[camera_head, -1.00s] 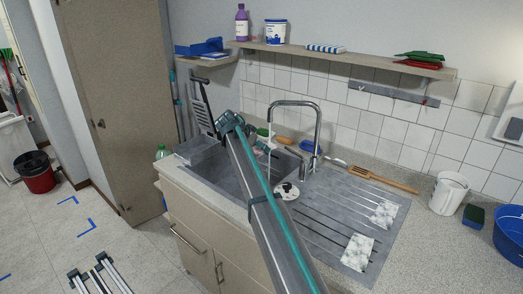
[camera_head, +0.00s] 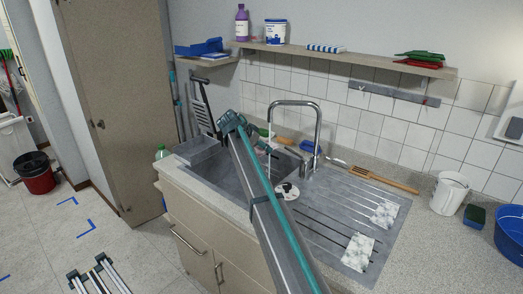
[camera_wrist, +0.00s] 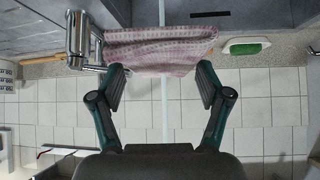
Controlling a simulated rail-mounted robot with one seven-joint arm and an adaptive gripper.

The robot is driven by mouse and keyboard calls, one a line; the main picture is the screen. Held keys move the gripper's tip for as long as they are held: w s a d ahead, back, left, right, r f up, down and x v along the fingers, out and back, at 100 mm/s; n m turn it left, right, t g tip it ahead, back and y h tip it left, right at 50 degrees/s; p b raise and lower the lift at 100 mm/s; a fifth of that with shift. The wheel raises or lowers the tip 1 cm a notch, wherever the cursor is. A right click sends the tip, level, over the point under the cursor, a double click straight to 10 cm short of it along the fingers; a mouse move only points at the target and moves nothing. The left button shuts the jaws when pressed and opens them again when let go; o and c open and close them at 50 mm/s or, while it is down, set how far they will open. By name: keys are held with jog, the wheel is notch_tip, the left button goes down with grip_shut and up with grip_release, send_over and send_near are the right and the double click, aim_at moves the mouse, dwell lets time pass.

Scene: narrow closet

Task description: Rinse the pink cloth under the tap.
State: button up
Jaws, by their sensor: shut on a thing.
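The pink cloth (camera_wrist: 160,50) is checked and shows in the wrist view, spread across the space at my fingertips. My gripper (camera_wrist: 161,82) is shut on it. A thin pale stream of water (camera_wrist: 165,110) runs down the middle of the wrist view, in line with the cloth. The chrome tap (camera_head: 318,125) arches over the grey sink (camera_head: 213,172), and its metal body (camera_wrist: 79,38) stands left of the cloth in the wrist view. In the head view my arm reaches over the sink and hides the cloth.
A white and black round piece (camera_head: 287,191) lies at the sink's right edge. The drainboard (camera_head: 325,205) holds two patterned white pieces. A wooden spatula (camera_head: 385,180), white bucket (camera_head: 449,193) and blue basin (camera_head: 510,235) lie further right. A shelf (camera_head: 350,58) runs above.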

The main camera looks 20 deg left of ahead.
jog(key=shift+s+a, duration=0.2)
jog(key=shift+a, duration=0.1)
jog(key=shift+d, duration=0.15)
jog(key=shift+w+d+b, duration=0.3)
jog(key=shift+w+d, duration=0.05)
jog(key=shift+s, duration=0.1)
jog(key=s+d, duration=0.4)
jog(key=s, duration=0.2)
jog(key=shift+s+d+b, duration=0.2)
jog(key=shift+d+b, duration=0.15)
dwell(0.7)
dwell(1.1)
jog(key=s+d+r, duration=0.3)
jog(key=s+r, duration=0.1)
jog(key=shift+p, duration=0.45)
